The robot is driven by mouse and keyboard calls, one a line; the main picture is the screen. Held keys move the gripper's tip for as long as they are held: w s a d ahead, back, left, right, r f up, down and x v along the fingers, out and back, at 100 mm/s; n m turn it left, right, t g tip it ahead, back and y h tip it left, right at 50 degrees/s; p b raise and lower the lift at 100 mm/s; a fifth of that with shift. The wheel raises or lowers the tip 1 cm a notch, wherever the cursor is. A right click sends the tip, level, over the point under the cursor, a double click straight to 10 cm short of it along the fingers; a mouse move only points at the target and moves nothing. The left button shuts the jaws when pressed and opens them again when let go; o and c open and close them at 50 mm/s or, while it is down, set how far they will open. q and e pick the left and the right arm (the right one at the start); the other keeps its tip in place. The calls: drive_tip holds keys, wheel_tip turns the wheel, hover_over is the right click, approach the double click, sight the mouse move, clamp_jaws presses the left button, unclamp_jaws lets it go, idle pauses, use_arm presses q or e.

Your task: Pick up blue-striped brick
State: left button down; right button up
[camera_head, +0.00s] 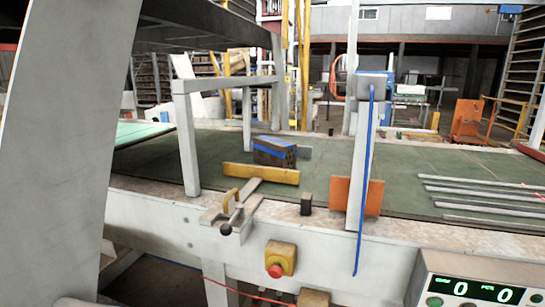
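The blue-striped brick (282,157) is dark, with a bright blue stripe along its upper part and small holes showing in its right end. It sits on the green conveyor belt (330,155), near the middle of the head view. A yellow bar (262,173) stands close in front of it and hides its lower edge. I cannot tell whether the two touch. Neither of my grippers shows in this view.
A white frame leg (188,145) stands left of the brick. A white post (357,190) with an orange plate (342,194) stands right. A lever (232,212) and red button (275,270) are at the front edge. Metal rods (480,190) lie at right.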

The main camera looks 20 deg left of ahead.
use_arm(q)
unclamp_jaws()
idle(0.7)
